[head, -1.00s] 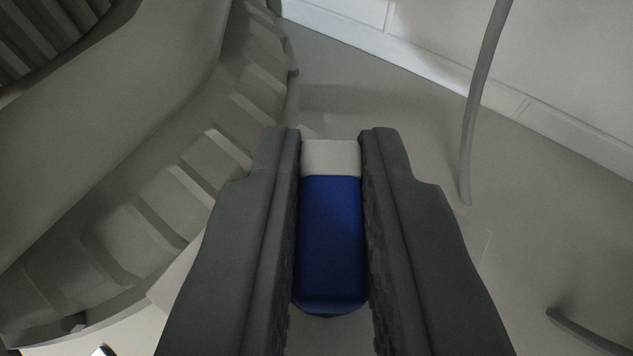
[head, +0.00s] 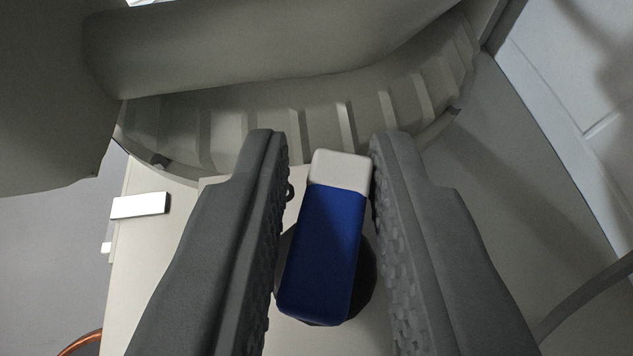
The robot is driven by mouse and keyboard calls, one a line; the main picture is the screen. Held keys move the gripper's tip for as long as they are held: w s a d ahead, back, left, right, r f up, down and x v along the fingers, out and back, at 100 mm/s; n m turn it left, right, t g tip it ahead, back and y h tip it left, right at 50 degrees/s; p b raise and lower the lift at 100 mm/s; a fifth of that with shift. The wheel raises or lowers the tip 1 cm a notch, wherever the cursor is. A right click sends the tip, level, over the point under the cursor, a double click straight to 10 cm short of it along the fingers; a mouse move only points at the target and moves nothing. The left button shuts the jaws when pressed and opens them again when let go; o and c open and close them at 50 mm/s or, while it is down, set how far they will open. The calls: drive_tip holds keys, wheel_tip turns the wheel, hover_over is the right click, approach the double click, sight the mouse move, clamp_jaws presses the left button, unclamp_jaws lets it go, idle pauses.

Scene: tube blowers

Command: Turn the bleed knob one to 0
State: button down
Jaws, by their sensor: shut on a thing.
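The bleed knob (head: 325,245) is a blue bar handle with a white end, in the middle of the head view. It stands on a dark round base (head: 366,280), partly hidden behind the handle and my fingers. My gripper (head: 325,165) has one dark finger on each side of the knob. The handle lies slanted between the fingers, its white end leaning right. The white end meets the right finger near its tip, and the lower blue end meets the left finger. I cannot read any number or scale around the knob.
A large pale ribbed blower casing (head: 300,125) curves across just beyond my fingertips. A pale panel (head: 150,270) lies under the knob, with a white block (head: 140,206) at its left. An orange pipe (head: 80,342) is at lower left, a grey cable (head: 590,290) at right.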

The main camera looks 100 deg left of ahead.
drive_tip(key=c, duration=2.1)
unclamp_jaws()
drive_tip(key=shift+w+f+n+g, duration=0.15)
drive_tip(key=shift+f+n+g, duration=0.05)
drive_tip(key=shift+n+g, duration=0.65)
drive_tip(key=shift+h, duration=0.3)
drive_tip(key=o, duration=0.9)
drive_tip(key=shift+w+d, duration=0.1)
drive_tip(key=shift+w, duration=0.05)
drive_tip(key=shift+r, duration=0.15)
drive_tip(key=v, duration=1.2)
drive_tip(key=shift+f, duration=0.2)
